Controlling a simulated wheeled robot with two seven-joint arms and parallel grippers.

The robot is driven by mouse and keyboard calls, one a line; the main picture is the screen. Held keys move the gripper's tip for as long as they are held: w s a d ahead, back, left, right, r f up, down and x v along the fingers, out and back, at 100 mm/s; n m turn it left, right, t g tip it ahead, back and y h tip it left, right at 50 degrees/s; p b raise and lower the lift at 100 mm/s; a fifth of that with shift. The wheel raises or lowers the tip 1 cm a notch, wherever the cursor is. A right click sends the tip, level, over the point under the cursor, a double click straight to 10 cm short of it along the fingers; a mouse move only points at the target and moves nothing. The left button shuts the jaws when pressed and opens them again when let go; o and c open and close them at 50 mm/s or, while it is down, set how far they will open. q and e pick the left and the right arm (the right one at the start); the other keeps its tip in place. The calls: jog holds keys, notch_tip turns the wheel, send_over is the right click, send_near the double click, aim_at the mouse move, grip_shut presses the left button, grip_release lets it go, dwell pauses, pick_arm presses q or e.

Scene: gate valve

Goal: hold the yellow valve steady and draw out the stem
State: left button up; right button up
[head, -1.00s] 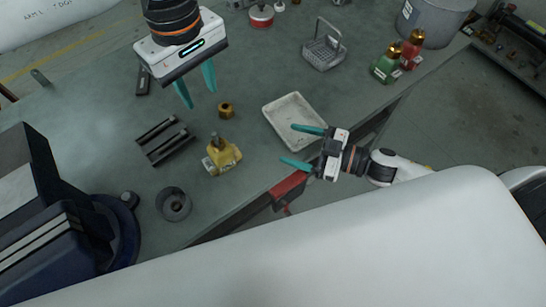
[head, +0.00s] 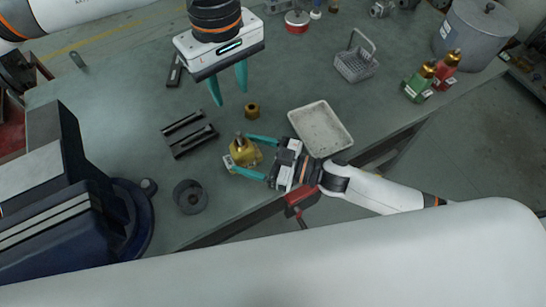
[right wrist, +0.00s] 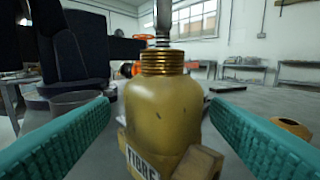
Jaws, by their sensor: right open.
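The yellow valve (head: 246,153) stands upright on the workbench, with its stem (head: 239,138) rising from the top. In the right wrist view the valve body (right wrist: 165,110) fills the middle, with a threaded neck and the grey metal stem (right wrist: 163,22) above it. My right gripper (head: 240,154) is open, with one teal finger on each side of the valve; gaps show between fingers and body in the wrist view. My left gripper (head: 228,88) is open and empty, pointing down above the bench, behind the valve. A brass nut (head: 252,110) lies behind the valve.
A pale tray (head: 321,128) lies to the right of the valve. A dark slotted block (head: 189,134) and a dark round ring (head: 190,196) are to its left. A wire basket (head: 356,65) and green (head: 419,84) and red bottles stand further right. A red vise-like part (head: 301,197) sits at the front edge.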

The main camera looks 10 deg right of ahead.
jog(key=shift+x, duration=1.2)
